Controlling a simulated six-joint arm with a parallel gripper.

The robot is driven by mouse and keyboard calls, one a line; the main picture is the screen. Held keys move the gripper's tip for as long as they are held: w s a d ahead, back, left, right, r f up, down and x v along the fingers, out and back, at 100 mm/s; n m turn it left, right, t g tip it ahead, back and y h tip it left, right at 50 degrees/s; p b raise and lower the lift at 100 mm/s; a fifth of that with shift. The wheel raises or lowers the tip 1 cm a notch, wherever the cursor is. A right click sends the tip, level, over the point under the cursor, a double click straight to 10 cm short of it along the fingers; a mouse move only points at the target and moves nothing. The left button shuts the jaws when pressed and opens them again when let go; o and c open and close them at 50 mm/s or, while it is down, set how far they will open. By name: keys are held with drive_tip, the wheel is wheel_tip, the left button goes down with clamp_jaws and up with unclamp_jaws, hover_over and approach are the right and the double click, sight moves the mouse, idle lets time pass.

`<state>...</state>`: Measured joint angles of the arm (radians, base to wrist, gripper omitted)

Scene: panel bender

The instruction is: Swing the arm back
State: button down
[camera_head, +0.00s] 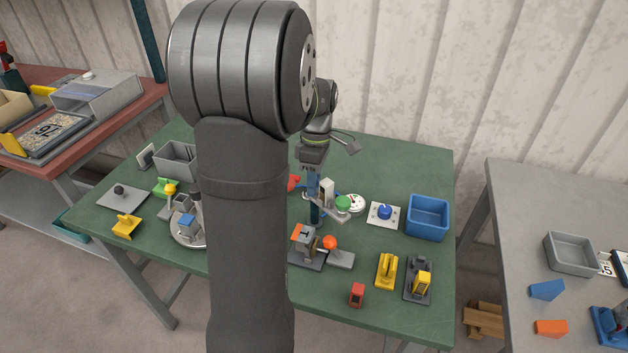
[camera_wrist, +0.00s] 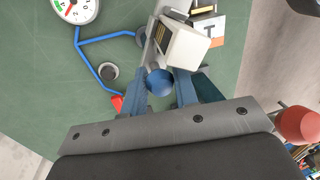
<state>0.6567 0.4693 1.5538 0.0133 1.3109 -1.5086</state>
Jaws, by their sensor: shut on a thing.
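My gripper (camera_head: 315,219) points down over the middle of the green table, with its blue fingers just behind the panel bender (camera_head: 305,254). In the wrist view its fingers (camera_wrist: 160,90) are closed around a blue ball knob (camera_wrist: 159,82). A light grey bar (camera_wrist: 150,42) and a pale block (camera_wrist: 182,46) lie just beyond the knob; how they join it is partly hidden. A small plate marked T with an orange corner (camera_wrist: 208,28) is near the block. In the head view the knob is hidden by my fingers.
A round dial (camera_head: 355,203), a green knob (camera_head: 343,202) and a blue push-button (camera_head: 385,211) stand right of my gripper. A blue bin (camera_head: 428,217) is at the right. Yellow fixtures (camera_head: 387,271) and a red block (camera_head: 357,294) are in front. My arm hides the table's middle left.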

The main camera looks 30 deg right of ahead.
drive_tip(key=shift+a+n+g+h, duration=0.1)
drive_tip(key=shift+n+g+h, duration=0.25)
drive_tip(key=shift+n, duration=2.85)
drive_tip(key=c, duration=1.2)
unclamp_jaws()
drive_tip(key=shift+o, duration=0.2)
drive_tip(key=a+v, duration=0.1)
drive_tip(key=v, duration=1.6)
drive_tip(key=shift+d+r, duration=0.25)
drive_tip(key=shift+d, duration=0.05)
drive_tip(key=shift+s, duration=0.1)
drive_tip(key=x, duration=1.7)
drive_tip(key=shift+d+f, duration=0.2)
drive_tip(key=shift+f, duration=0.05)
